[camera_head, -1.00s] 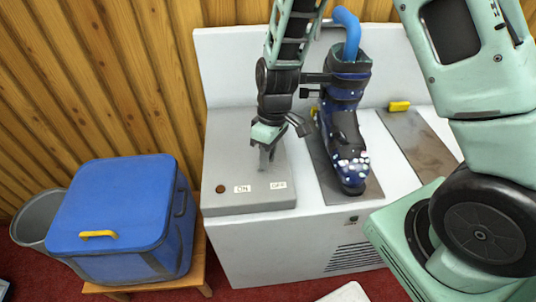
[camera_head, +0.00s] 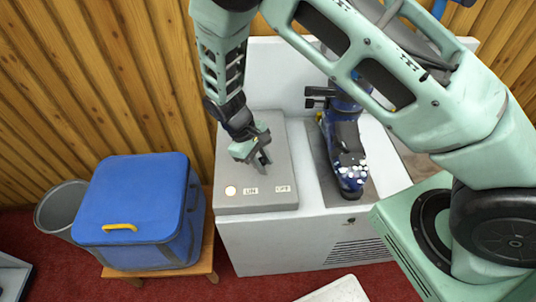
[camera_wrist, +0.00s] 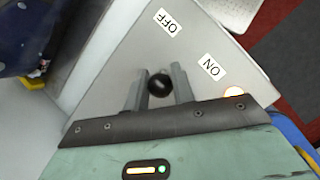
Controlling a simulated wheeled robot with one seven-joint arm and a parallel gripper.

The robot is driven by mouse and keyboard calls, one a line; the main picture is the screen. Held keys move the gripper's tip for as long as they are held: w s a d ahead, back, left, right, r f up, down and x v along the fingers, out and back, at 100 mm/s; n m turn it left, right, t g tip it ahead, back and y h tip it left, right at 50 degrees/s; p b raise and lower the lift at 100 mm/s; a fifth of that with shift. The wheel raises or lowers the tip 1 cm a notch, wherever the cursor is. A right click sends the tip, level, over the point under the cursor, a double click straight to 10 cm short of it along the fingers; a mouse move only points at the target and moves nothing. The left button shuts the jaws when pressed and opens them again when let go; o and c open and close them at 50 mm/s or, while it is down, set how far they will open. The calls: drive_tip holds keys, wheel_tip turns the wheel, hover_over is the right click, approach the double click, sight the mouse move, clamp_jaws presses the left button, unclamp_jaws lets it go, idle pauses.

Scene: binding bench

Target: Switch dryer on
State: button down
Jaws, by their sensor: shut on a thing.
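The dryer's grey control panel (camera_head: 228,203) is on the left of the white dryer (camera_head: 270,245). It bears an ON label (camera_head: 251,191), an OFF label (camera_head: 283,189) and a round lamp (camera_head: 230,190), which glows pale yellow. The lamp also glows in the wrist view (camera_wrist: 234,92). My gripper (camera_head: 264,164) is low over the panel behind the labels. In the wrist view, my gripper's fingers (camera_wrist: 159,88) are shut on a dark round-topped switch lever (camera_wrist: 160,85).
A blue and black ski boot (camera_head: 347,150) stands on the dryer to the right of the panel. A blue box with a yellow handle (camera_head: 130,200) rests on a wooden stool (camera_head: 205,255) at left, beside a grey bin (camera_head: 60,208).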

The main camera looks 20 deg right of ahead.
drive_tip(key=shift+w+a+f+g+h, duration=0.1)
drive_tip(key=shift+w+a+g+h, duration=0.1)
drive_tip(key=shift+a+h, duration=0.25)
drive_tip(key=shift+w+a+g+h, duration=0.1)
drive_tip(key=shift+a+g+h, duration=0.15)
drive_tip(key=shift+h, duration=0.4)
drive_tip(key=c, duration=1.2)
unclamp_jaws()
drive_tip(key=b+v, duration=0.2)
drive_tip(key=v, duration=1.5)
drive_tip(key=shift+a+b, duration=0.25)
drive_tip(key=shift+b, duration=0.15)
